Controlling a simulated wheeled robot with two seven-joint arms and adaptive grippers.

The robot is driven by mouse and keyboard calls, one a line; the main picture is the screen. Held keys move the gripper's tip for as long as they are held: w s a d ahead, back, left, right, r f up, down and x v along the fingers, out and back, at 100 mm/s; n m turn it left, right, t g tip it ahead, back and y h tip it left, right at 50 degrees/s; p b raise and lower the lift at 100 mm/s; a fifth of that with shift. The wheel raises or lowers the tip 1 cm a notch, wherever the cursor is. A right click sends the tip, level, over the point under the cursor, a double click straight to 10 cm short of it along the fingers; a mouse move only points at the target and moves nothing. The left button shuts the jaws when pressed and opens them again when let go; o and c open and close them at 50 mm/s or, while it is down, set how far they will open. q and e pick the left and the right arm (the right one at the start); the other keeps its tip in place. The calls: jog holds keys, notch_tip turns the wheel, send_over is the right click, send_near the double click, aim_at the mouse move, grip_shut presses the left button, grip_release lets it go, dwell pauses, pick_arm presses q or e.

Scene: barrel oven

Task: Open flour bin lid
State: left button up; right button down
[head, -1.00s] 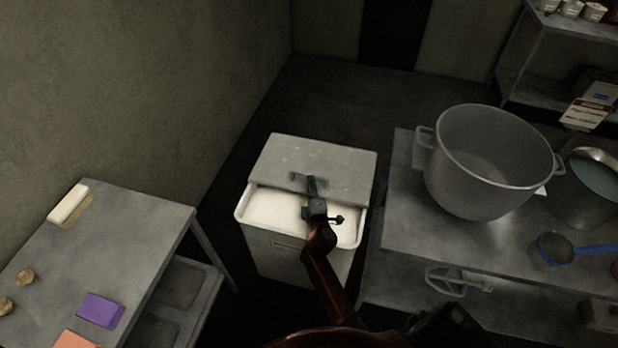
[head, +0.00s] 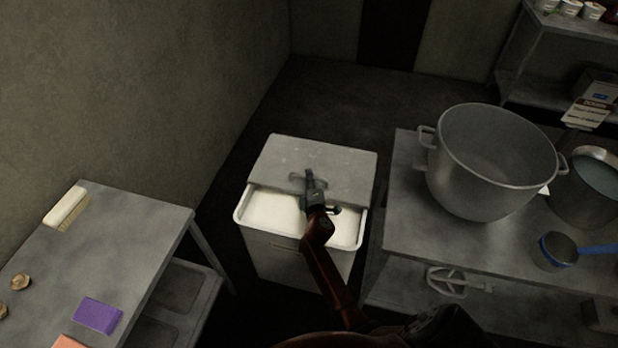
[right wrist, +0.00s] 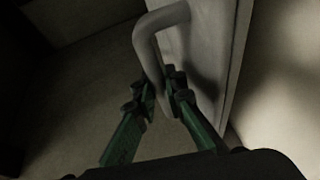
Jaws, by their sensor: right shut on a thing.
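The flour bin (head: 300,262) stands on the floor between two tables. Its grey lid (head: 335,165) is slid back and covers the rear part of the top. White flour (head: 272,208) shows in the open front part. My right gripper (head: 310,182) is over the bin at the lid's handle (head: 296,177). In the right wrist view the handle (right wrist: 150,40) is a bent grey bar, and my right gripper's green fingers (right wrist: 165,92) are shut on its end. The lid's surface (right wrist: 208,45) lies right behind it. My left gripper is not in view.
A metal table (head: 160,222) at left holds a brush (head: 68,208) and a purple block (head: 97,315). A table at right (head: 400,215) bears a large pot (head: 490,160) and a blue-handled pan (head: 558,250). Dark floor behind the bin is clear.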

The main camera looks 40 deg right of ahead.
aim_at(312, 168)
dwell(0.5)
jog(key=w+d, duration=0.1)
jog(key=d, duration=0.1)
jog(key=w+d, duration=0.1)
jog(key=w, duration=0.1)
jog(key=shift+w+d+f+b, duration=0.1)
jog(key=shift+d+b, duration=0.25)
jog(key=shift+d, duration=0.05)
jog(key=c, duration=2.3)
grip_release()
jog(key=shift+o, duration=0.2)
jog(key=shift+a, duration=0.1)
jog(key=v, duration=1.2)
